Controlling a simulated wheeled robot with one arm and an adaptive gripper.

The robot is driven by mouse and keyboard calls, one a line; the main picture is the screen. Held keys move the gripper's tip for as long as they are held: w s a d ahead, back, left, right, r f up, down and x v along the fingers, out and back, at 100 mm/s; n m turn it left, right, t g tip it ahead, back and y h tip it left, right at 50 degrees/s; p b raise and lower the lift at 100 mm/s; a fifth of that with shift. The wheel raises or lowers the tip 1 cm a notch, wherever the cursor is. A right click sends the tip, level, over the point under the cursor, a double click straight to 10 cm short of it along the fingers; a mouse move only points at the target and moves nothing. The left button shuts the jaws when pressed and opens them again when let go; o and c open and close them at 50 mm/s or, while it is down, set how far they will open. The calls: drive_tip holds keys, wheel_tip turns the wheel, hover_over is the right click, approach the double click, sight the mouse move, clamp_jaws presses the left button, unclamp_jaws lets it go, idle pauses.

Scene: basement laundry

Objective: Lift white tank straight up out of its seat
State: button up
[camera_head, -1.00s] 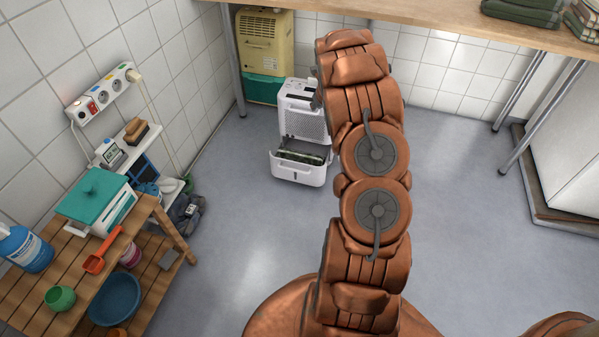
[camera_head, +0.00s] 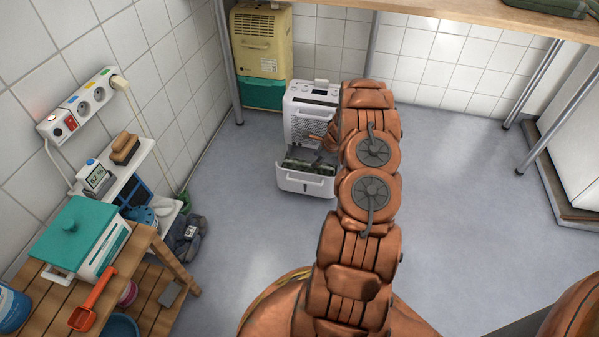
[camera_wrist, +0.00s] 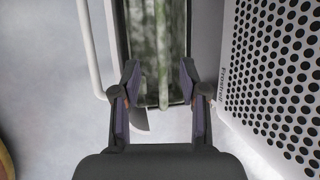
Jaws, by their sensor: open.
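The white tank (camera_head: 305,184) sits low at the front of the white dehumidifier (camera_head: 312,100), with its open top showing dark, greenish contents. In the wrist view the tank (camera_wrist: 120,30) lies under my gripper (camera_wrist: 159,72), with murky green-grey contents and a pale narrow bar (camera_wrist: 163,50) running along its middle. My gripper is open, one finger on each side of that bar, with nothing visibly held. Whether the fingers touch the tank cannot be told. In the head view my arm hides part of the dehumidifier's right side, and the fingertips are hard to make out.
The dehumidifier's perforated face (camera_wrist: 275,65) stands close on the right in the wrist view. A yellow and green unit (camera_head: 262,45) stands behind. A wooden bench (camera_head: 150,262) with a teal-lidded box (camera_head: 75,235) is at left. A worktop (camera_head: 440,13) overhangs the back.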

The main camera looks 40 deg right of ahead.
sight(309, 164)
drive_tip(key=shift+w+a+b+x, duration=0.15)
drive_tip(key=shift+b+x, duration=0.15)
drive_tip(key=shift+x, duration=0.6)
drive_tip(key=shift+w+a+b+x, duration=0.15)
drive_tip(key=shift+b+x, duration=0.1)
drive_tip(key=shift+x, duration=0.6)
drive_tip(key=b+x, duration=0.2)
drive_tip(key=x, duration=0.2)
drive_tip(key=shift+d, duration=0.15)
clamp_jaws()
